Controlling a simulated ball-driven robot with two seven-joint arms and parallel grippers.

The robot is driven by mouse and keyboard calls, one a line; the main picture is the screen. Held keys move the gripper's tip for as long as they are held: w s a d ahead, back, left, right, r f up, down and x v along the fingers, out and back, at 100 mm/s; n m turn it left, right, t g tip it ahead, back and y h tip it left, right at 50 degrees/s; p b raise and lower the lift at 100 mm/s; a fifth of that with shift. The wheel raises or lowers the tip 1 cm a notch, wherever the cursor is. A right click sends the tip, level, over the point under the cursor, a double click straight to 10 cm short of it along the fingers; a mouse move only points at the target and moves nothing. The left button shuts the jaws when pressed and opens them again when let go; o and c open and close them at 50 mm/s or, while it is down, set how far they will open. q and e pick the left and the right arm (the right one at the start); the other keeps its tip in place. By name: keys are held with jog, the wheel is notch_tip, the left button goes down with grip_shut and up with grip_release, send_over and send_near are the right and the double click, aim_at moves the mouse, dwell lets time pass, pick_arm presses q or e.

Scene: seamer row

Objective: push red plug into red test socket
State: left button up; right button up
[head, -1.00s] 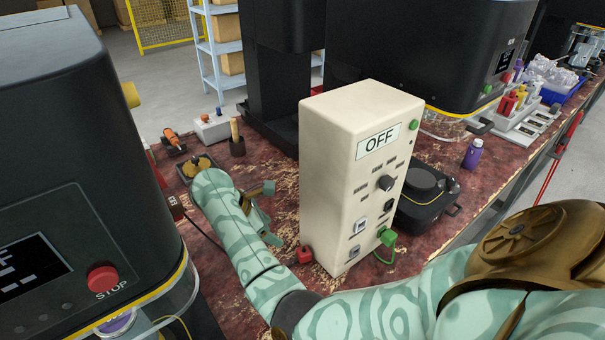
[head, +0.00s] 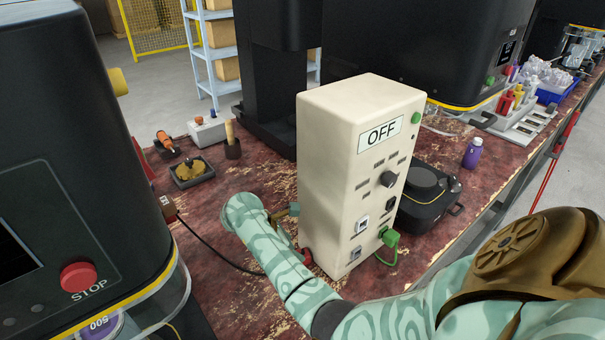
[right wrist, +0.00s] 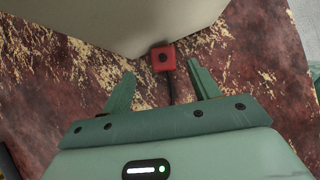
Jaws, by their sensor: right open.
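The red plug (head: 306,256) lies on the worn red bench at the foot of the cream test box (head: 345,160), mostly hidden by my right arm. In the right wrist view the red plug (right wrist: 163,57) shows as a small red block with a dark round centre and a black cable. My right gripper (right wrist: 160,75) is open, its fingers on either side of the cable and just short of the plug. In the head view the right gripper (head: 288,224) is close to the box's left side, partly hidden. I cannot make out a red test socket. My left gripper is not in view.
A green plug (head: 389,238) sits in the box's front, whose sign reads OFF. A black cable (head: 225,259) crosses the bench. A black machine with a red STOP button (head: 79,277) stands left. A tray (head: 192,171) and a purple bottle (head: 472,154) stand on the bench.

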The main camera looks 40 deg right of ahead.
aim_at(300, 252)
jog(key=b+x, duration=0.1)
jog(key=x, duration=0.4)
jog(key=shift+s+a+b, duration=0.1)
jog(key=shift+s+b, duration=0.1)
jog(key=shift+b, duration=0.1)
jog(key=shift+r, duration=0.1)
jog(key=c, duration=1.1)
jog(key=shift+r, duration=0.15)
jog(key=shift+c, duration=0.2)
